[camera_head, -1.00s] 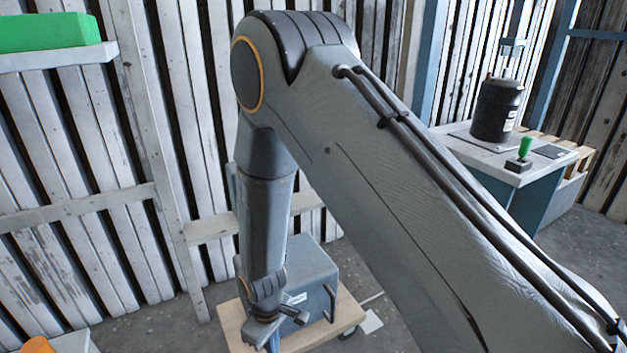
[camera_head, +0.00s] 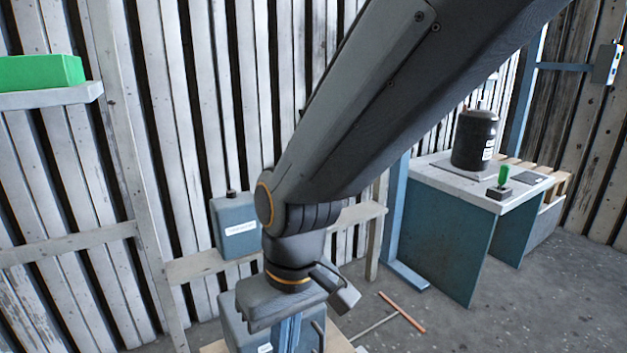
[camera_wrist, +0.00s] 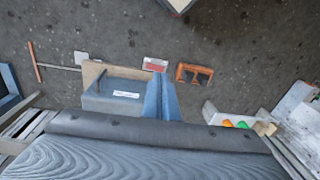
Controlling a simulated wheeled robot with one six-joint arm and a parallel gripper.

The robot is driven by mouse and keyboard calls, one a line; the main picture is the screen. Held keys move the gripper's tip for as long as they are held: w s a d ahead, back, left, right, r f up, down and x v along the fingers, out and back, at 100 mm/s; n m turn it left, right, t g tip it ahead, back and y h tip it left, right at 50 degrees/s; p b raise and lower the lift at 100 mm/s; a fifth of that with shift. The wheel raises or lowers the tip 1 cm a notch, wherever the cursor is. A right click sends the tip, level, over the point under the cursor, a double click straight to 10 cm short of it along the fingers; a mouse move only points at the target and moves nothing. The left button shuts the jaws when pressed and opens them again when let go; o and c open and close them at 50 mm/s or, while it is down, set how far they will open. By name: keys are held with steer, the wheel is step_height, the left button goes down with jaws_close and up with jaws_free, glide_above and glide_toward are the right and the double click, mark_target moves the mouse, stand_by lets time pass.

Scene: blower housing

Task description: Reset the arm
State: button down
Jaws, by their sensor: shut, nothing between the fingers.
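My gripper (camera_head: 288,335) points down at the lower middle of the head view, with its blue fingers partly cut off by the bottom edge. In the wrist view my gripper (camera_wrist: 163,82) shows its two blue fingers together, with nothing held. A blue-grey housing (camera_head: 240,322) on a wooden board stands below and behind the gripper in the head view. The housing (camera_wrist: 115,97) lies left of the fingers in the wrist view. Whether the gripper touches it is hidden, but no contact shows. My arm crosses the head view from upper right.
A labelled blue-grey box (camera_head: 236,226) stands on a wooden bench by the plank wall. A workbench (camera_head: 450,235) at right carries a black canister (camera_head: 474,140) and a green-handled lever (camera_head: 503,176). A long-handled orange tool (camera_head: 402,312) lies on the open floor. A green bin (camera_head: 40,73) sits on a shelf.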

steer(key=s+d+r+m, duration=0.1)
steer(key=s+d+r, duration=0.2)
steer(key=s+r, duration=0.15)
steer(key=d+r+m+p, duration=0.3)
steer(key=d+r+p, duration=0.7)
steer(key=p, duration=0.6)
steer(key=d+r+m+h+p, duration=0.1)
steer(key=d+r+m+p, duration=0.2)
steer(key=d+r+p, duration=0.7)
step_height(320, 180, up, 5)
steer(key=p, duration=0.7)
steer(key=shift+s+d, duration=0.35)
steer(key=shift+d, duration=0.05)
